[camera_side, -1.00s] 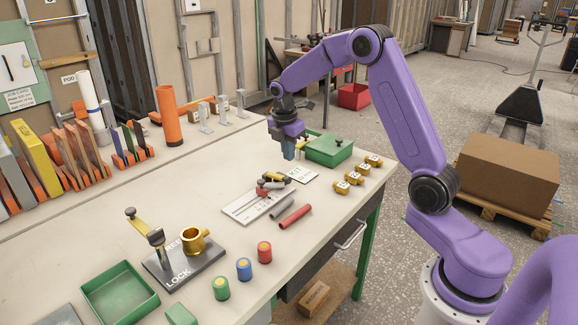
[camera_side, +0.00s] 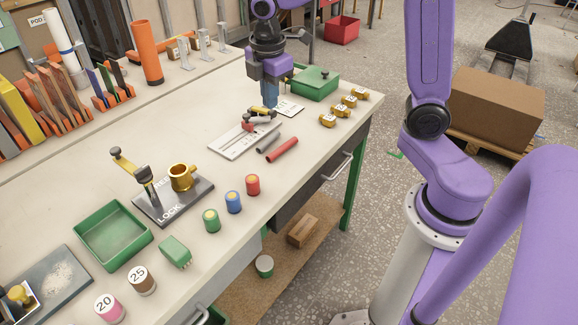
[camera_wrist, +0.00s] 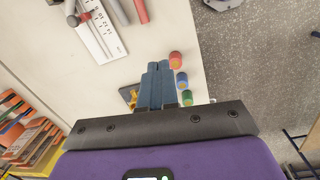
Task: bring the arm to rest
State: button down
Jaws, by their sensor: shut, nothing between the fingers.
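My gripper (camera_side: 270,104) is shut and empty in the side view. Its blue fingers point down at the workbench (camera_side: 200,110), beside a white card (camera_side: 289,107) and behind a white ruled plate (camera_side: 240,140). I cannot tell whether the fingertips touch anything below. In the wrist view, the fingers of my gripper (camera_wrist: 157,68) lie together with nothing between them. The ruled plate (camera_wrist: 102,35) shows at the top there.
A green lidded box (camera_side: 315,84) stands right behind my gripper. Several brass pieces (camera_side: 342,111) line the right edge. A red rod (camera_side: 283,150) lies in front. A lock stand (camera_side: 172,200), a green tray (camera_side: 112,235) and coloured cylinders (camera_side: 233,202) stand nearer.

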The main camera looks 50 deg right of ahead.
jog(key=s+a+f+m, duration=0.1)
jog(key=s, duration=1.1)
jog(key=s+a+f+m+y, duration=0.1)
jog(key=s+a+m, duration=0.1)
jog(key=s, duration=1.1)
jog(key=shift+f+g, duration=0.2)
jog(key=shift+g, duration=0.1)
jog(key=shift+s, duration=0.1)
